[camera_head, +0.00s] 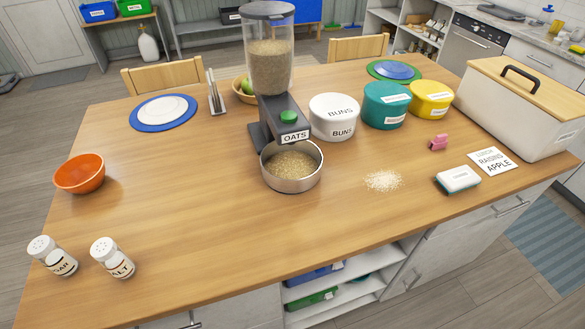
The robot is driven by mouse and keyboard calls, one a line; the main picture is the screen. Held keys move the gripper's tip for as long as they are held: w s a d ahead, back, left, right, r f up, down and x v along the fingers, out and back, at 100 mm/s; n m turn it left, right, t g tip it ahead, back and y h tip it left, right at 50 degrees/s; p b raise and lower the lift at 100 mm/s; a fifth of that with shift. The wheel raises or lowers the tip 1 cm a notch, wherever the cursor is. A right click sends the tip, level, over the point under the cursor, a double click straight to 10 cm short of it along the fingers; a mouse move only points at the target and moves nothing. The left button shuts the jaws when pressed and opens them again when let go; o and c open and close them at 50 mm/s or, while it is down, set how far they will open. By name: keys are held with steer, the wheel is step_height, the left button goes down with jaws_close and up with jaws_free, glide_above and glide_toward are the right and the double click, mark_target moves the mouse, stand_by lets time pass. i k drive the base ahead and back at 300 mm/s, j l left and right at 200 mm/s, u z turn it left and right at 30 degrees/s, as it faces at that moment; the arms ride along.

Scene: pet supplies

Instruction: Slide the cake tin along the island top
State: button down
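Three round lidded tins stand in a row on the wooden island top (210,215), right of the oats dispenser. The white tin (334,118) is labelled BUNS. The teal tin (384,108) is just right of it, and the yellow tin (432,100) is at the right end. The labels on the teal and yellow tins are too small to read, so I cannot tell which is the cake tin. My gripper is not in view.
The oats dispenser (278,118) stands over a steel bowl (291,170) of oats. Right are a bread bin (500,110), pink clip (438,142), sponge (458,179), note (490,161) and spilled oats (383,180). An orange bowl (80,173) and shakers (112,257) are left. The front centre is clear.

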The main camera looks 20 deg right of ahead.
mark_target(292, 167)
steer(key=i+j+u, duration=0.25)
steer(key=i+j, duration=0.2)
steer(key=j, duration=0.3)
steer(key=i+j+u, duration=0.2)
steer(key=i+j, duration=0.3)
steer(key=j, duration=0.15)
